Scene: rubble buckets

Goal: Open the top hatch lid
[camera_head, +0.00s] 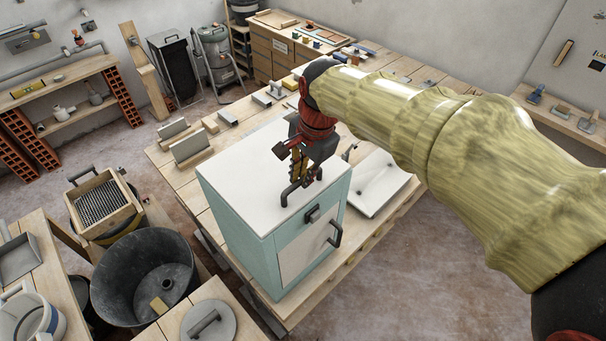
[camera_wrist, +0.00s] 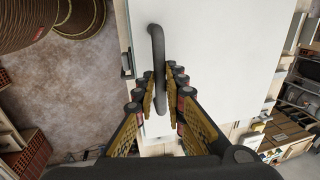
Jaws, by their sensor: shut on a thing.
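A pale teal cabinet (camera_head: 240,220) stands on the wooden workbench. Its white top hatch lid (camera_head: 245,160) looks flat and closed; it also fills the middle of the wrist view (camera_wrist: 215,50). A dark bar handle (camera_head: 285,194) is fixed on the lid near its front edge. My gripper (camera_head: 304,180) points down over this handle. In the wrist view, the handle (camera_wrist: 156,40) runs between the two fingers of my gripper (camera_wrist: 161,88), which are shut on it. My gripper hides part of the handle and lid in the head view.
The cabinet front has a small latch (camera_head: 312,215) and a door handle (camera_head: 336,234). A white tray (camera_head: 378,185) lies right of the cabinet. Metal-and-wood blocks (camera_head: 190,146) stand behind left. A black tub (camera_head: 145,275) is at lower left. Air above the lid is clear.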

